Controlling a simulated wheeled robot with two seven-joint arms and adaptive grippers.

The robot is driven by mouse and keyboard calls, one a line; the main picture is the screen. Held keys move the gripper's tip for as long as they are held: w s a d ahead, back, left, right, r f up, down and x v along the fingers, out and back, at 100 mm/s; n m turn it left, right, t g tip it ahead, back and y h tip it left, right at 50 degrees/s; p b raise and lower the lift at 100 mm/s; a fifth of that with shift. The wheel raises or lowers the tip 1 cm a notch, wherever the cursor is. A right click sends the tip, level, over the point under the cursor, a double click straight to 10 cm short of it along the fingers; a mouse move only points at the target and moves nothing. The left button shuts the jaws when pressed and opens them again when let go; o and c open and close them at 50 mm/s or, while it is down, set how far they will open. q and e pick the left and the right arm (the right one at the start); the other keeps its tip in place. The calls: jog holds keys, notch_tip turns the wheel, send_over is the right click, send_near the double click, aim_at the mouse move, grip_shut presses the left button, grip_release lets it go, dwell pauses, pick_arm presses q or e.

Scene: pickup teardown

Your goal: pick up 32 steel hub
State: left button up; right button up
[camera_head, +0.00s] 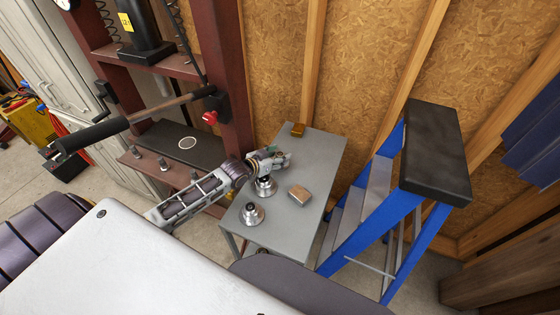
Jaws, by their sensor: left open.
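Two shiny steel hubs with flanged bases stand on the small grey table (325,160). The farther steel hub (265,187) is partly hidden by my left gripper (280,160). The nearer steel hub (251,214) stands close to the table's left front edge and is fully in view. I cannot read a size on either one. My left arm comes in from the left, and its gripper is open, over or just behind the farther hub. Whether it touches that hub cannot be told. My right gripper is not in view.
A tan metallic block (300,194) lies right of the hubs. A brass-coloured block (298,130) sits at the table's back edge. A blue step ladder (370,215) stands right of the table. A dark red press frame (228,70) with a long handle rises on the left.

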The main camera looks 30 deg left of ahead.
pick_arm(q)
jog(key=shift+w, duration=0.1)
jog(key=shift+p+x, duration=0.35)
jog(key=shift+x, duration=2.15)
grip_shut()
jog(key=shift+a+r, duration=0.1)
jog(key=shift+r, duration=0.05)
